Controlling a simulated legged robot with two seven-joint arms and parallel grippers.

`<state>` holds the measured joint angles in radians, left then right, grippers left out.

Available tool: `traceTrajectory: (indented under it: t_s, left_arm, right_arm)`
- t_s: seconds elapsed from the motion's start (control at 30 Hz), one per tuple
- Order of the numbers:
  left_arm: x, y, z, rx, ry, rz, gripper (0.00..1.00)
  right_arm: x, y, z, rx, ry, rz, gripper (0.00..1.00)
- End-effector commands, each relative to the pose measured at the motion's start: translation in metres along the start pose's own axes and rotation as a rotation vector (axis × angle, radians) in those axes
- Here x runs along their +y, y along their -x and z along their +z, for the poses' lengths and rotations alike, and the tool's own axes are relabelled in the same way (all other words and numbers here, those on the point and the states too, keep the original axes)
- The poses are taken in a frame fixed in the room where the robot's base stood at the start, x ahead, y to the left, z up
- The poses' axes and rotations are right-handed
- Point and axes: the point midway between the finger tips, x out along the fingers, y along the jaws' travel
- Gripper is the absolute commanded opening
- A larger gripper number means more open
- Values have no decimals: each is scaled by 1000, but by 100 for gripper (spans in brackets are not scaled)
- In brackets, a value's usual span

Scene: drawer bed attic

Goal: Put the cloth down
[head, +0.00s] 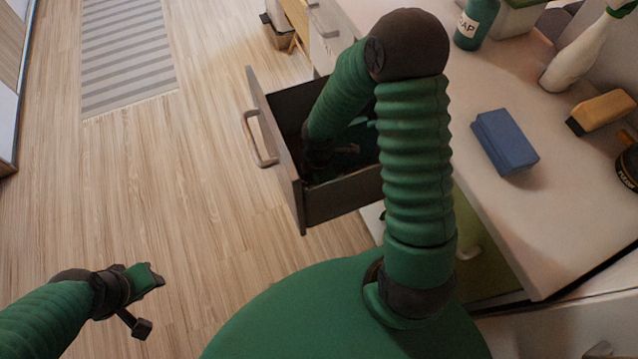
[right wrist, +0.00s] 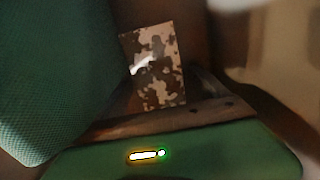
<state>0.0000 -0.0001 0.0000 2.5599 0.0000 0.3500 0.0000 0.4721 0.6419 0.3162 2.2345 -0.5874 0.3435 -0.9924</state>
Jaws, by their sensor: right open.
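My right arm reaches down into an open dark drawer (head: 345,203). My right gripper (head: 352,138) is open inside it, shaded and partly hidden by my arm. The right wrist view shows a mottled brown and pale rectangular patch (right wrist: 153,66) ahead of a green part of my gripper. A dark green textured surface (right wrist: 58,70) fills its left side; I cannot tell whether it is the cloth. I cannot make out a cloth surely in either view. My left gripper (head: 155,276) hangs over the floor, apart from everything; its jaws are unclear.
On the counter (head: 450,45) are a blue block (head: 505,141), a yellow sponge (head: 603,111), a green soap bottle (head: 476,22), a white spray bottle (head: 582,55) and a dark container (head: 628,165). The wooden floor (head: 185,180) left of the drawer is clear. A striped rug (head: 128,55) lies beyond.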

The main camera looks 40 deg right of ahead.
Motion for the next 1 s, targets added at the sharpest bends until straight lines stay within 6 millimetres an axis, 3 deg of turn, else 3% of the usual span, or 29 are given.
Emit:
traceTrajectory:
  t_s: [0.17,0.4,0.6,1.0]
  left_arm:
    - [0,8,-2,0,0,0,36]
    - [0,46,-11,0,0,0,36]
    - [0,66,-16,0,0,0,36]
    - [0,68,-16,0,0,0,36]
  right_arm:
    - [0,13,0,0,-1,0,83]
    - [0,76,1,-1,-1,3,83]
    - [1,115,0,0,-1,2,83]
    - [0,122,0,0,0,0,83]
